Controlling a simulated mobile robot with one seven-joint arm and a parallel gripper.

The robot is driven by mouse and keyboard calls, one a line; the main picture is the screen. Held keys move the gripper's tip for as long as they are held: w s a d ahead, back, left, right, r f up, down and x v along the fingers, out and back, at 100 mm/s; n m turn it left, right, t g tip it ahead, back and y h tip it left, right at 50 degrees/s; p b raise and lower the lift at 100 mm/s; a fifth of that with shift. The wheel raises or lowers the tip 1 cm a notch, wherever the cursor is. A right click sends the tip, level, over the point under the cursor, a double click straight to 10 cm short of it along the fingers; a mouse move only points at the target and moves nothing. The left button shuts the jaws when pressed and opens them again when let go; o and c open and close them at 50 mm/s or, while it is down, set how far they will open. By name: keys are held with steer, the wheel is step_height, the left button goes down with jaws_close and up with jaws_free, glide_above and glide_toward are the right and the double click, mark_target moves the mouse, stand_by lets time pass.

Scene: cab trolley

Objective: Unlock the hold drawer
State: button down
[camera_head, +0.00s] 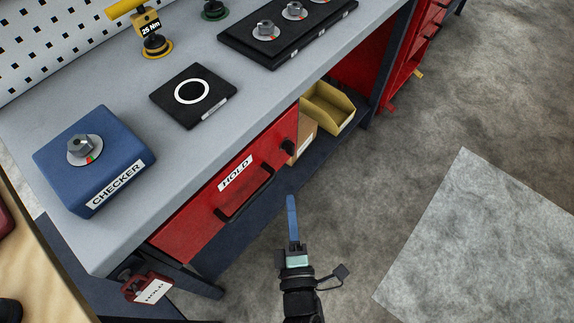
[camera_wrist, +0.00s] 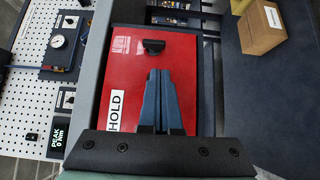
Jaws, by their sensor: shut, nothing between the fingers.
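The red hold drawer (camera_head: 190,222) is under the grey bench top, with a white HOLD label and a black bar handle (camera_head: 246,194). A small black knob (camera_head: 288,147) sits on its front near the right end. In the wrist view the red drawer front (camera_wrist: 128,78) fills the middle, with the black knob (camera_wrist: 153,46) just beyond my fingertips. My gripper (camera_head: 291,199) is shut and empty, in front of the drawer and apart from it in the head view. Its blue fingers (camera_wrist: 160,72) hide part of the drawer front, and the bar handle cannot be made out there.
A red padlock-shaped HOLD tag (camera_head: 147,289) hangs at the bench's near corner. A blue checker block (camera_head: 100,170) and a black pad (camera_head: 207,111) stand on the bench. The floor to the right is clear.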

mark_target(285, 151)
steer(key=w, duration=0.3)
steer(key=w+a, duration=0.1)
steer(key=w, duration=0.6)
steer(key=shift+a+b, duration=0.3)
steer(key=shift+f+b, duration=0.2)
steer(key=shift+b, duration=0.7)
